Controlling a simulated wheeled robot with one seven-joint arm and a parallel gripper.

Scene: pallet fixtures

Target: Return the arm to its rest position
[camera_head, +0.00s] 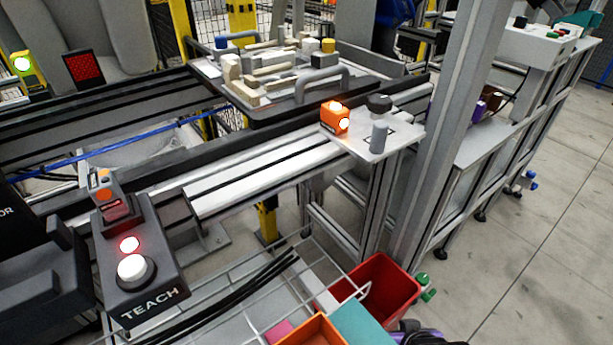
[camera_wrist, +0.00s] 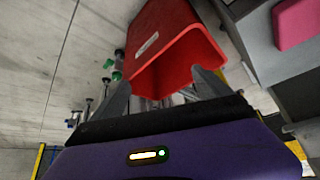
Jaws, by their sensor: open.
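My gripper (camera_wrist: 160,80) shows in the wrist view with its two fingers spread apart and nothing between them that it holds. A red bin (camera_wrist: 165,65) appears beyond the fingers, with its open side facing them. Whether the fingers touch the bin cannot be told. In the head view, the red bin (camera_head: 388,297) sits at the lower middle. A small purple and dark part of my arm shows at the bottom edge, right of the teal item; the fingers are hidden there.
A wire rack (camera_head: 215,300), an orange bin (camera_head: 308,332) and a teal item (camera_head: 362,322) are near the bottom. A TEACH box (camera_head: 150,285) is at left. A pallet (camera_head: 275,113) with wooden blocks is on the conveyor. A metal post (camera_head: 440,140) rises right; open floor lies beyond.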

